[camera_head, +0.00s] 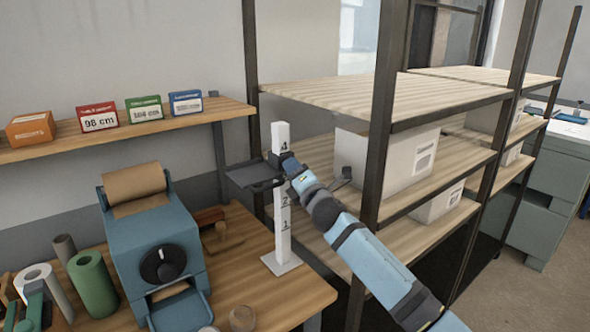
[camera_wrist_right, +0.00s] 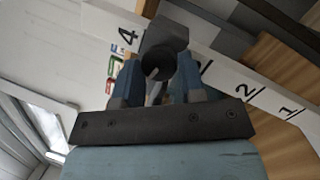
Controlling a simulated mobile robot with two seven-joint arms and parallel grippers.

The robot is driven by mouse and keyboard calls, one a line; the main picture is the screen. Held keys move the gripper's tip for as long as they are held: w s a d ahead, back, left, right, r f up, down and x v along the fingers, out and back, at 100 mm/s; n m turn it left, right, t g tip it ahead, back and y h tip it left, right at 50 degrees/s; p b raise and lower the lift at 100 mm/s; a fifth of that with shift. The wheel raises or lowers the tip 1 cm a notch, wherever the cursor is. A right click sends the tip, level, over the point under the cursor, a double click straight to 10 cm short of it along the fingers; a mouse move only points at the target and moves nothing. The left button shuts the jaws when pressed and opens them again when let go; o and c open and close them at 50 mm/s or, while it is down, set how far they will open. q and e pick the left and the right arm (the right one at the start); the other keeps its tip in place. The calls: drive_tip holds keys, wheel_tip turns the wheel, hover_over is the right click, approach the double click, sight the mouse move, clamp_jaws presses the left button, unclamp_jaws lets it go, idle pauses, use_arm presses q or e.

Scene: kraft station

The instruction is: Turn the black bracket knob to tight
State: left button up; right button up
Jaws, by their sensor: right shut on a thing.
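My left gripper is not in view.
A blue dispenser (camera_head: 150,245) with a brown roll and black dial stands left of the post. A wall shelf (camera_head: 190,122) holds several small labelled boxes. A metal rack (camera_head: 385,110) with white boxes stands close on the right, beside my right arm.

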drive_tip(key=m+h+p, duration=0.1)
drive_tip(key=m, duration=0.2)
drive_tip(key=m+h+p, duration=0.1)
drive_tip(key=m+p, duration=0.1)
drive_tip(key=m, duration=0.1)
drive_tip(key=shift+a+r, duration=0.1)
drive_tip(key=shift+r, duration=0.05)
idle(0.5)
drive_tip(key=o, duration=0.9)
drive_tip(key=shift+s, duration=0.1)
drive_tip(key=b+v, duration=0.2)
drive_tip(key=v, duration=1.1)
drive_tip(key=shift+s+d, duration=0.2)
drive_tip(key=shift+s, duration=0.15)
